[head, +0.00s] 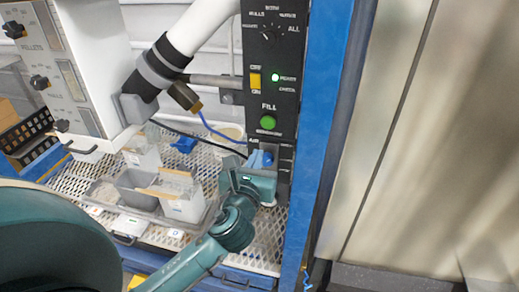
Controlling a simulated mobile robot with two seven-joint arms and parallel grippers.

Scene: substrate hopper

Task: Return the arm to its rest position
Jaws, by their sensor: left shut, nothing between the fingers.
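My left arm comes in from the lower left in teal. Its gripper (262,160) is at the lower part of the black control panel (265,100), in front of a light blue part there. The fingers are mostly hidden behind the wrist; they look shut with nothing held. Whether they touch the panel I cannot tell. My right gripper is not in the picture.
The panel has a yellow switch (255,81), a lit green lamp (275,77) and a green button (268,122). A blue post (318,110) stands right of it. Below, a mesh shelf (265,240) bears a grey tray (105,192) and white cartons (183,205). A white pipe (198,25) crosses above.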

